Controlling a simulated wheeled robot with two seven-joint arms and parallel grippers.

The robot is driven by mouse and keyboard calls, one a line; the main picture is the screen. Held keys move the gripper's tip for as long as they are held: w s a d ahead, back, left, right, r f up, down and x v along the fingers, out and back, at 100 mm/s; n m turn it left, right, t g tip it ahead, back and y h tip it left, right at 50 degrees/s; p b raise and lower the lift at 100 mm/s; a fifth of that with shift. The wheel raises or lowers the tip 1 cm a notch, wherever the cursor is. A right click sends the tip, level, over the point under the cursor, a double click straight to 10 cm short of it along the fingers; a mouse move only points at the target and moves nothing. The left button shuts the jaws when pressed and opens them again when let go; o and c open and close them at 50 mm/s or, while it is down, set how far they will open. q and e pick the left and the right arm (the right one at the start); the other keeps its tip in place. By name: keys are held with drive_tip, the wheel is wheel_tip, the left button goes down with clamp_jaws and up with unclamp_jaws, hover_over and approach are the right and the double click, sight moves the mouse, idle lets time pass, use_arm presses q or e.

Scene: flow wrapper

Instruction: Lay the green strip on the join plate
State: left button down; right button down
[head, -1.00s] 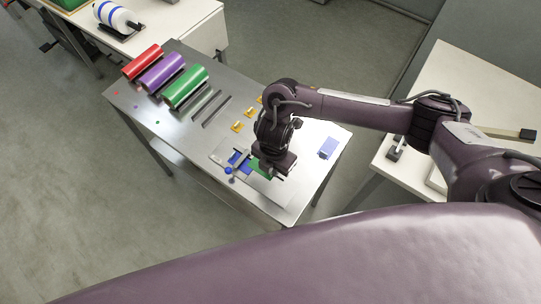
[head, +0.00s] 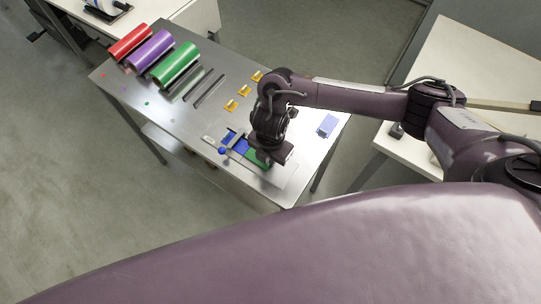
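The green strip (head: 257,158) shows as a small green patch at the metal table, right beside and partly under my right gripper (head: 270,160). The gripper hangs low over the front part of the table and points down. Its fingers are hidden by its own body, so I cannot tell whether they grip the strip or whether the strip touches the plate. The join plate (head: 287,178) appears as a thin pale plate around the gripper, partly covered. A blue strip (head: 240,145) lies just left of the green one. My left gripper is out of view.
A blue knob (head: 222,150) stands left of the strips. Red (head: 130,41), purple (head: 150,49) and green (head: 174,63) rolls lie at the table's far left. White tables stand either side.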

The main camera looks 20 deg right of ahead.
drive_tip(key=shift+f, duration=0.2)
idle(0.7)
drive_tip(key=c, duration=1.6)
unclamp_jaws()
drive_tip(key=shift+o, duration=0.2)
drive_tip(key=shift+w+r, duration=0.1)
drive_tip(key=shift+r, duration=0.3)
wheel_tip(320, 180, up, 7)
drive_tip(key=shift+p, duration=0.95)
